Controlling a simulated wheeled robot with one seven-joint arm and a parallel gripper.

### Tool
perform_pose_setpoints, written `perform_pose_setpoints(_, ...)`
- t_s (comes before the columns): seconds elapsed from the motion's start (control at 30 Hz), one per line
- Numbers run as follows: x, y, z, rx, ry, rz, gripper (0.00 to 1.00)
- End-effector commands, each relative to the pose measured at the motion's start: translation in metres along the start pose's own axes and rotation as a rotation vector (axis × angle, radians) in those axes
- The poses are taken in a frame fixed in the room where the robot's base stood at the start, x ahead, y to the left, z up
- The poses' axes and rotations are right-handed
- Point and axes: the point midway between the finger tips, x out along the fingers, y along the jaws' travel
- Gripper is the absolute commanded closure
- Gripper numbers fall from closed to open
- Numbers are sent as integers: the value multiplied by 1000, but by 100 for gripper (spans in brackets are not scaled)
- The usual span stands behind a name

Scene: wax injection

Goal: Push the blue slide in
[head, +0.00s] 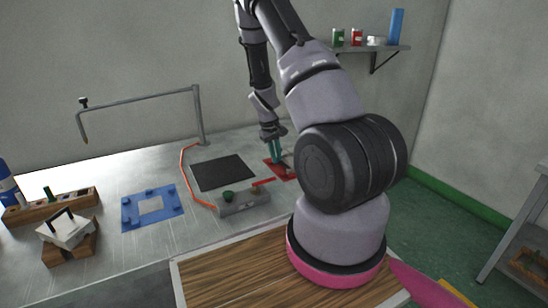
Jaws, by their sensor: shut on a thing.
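My gripper (276,149) has teal fingers pointing down at a red plate (273,171) on the metal bench. Its fingertips are close together on a small thing at the plate, too small and hidden to make out. I cannot tell a blue slide apart there. A flat blue frame (130,214) with a square opening and raised blocks lies on the bench at the left, well apart from my gripper.
A dark mat (222,173) lies left of the red plate. In front is a grey box (240,203) with a green knob and a red lever. A metal post with a long arm (150,97) rises behind. Wooden blocks (70,253) stand at the left.

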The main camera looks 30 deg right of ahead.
Motion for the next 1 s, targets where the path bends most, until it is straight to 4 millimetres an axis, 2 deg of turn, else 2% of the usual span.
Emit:
perform_pose_setpoints(0.03,0,0,0,0,1,0,78)
perform_pose_setpoints(0.1,0,0,0,0,1,0,55)
perform_pose_setpoints(0.4,-1,0,0,0,1,0,55)
perform_pose_setpoints(0.53,-10,0,-1,-1,3,0,55)
perform_pose_setpoints(0.9,-81,0,-1,0,5,0,55)
perform_pose_setpoints(1.0,-95,0,-1,0,4,0,55)
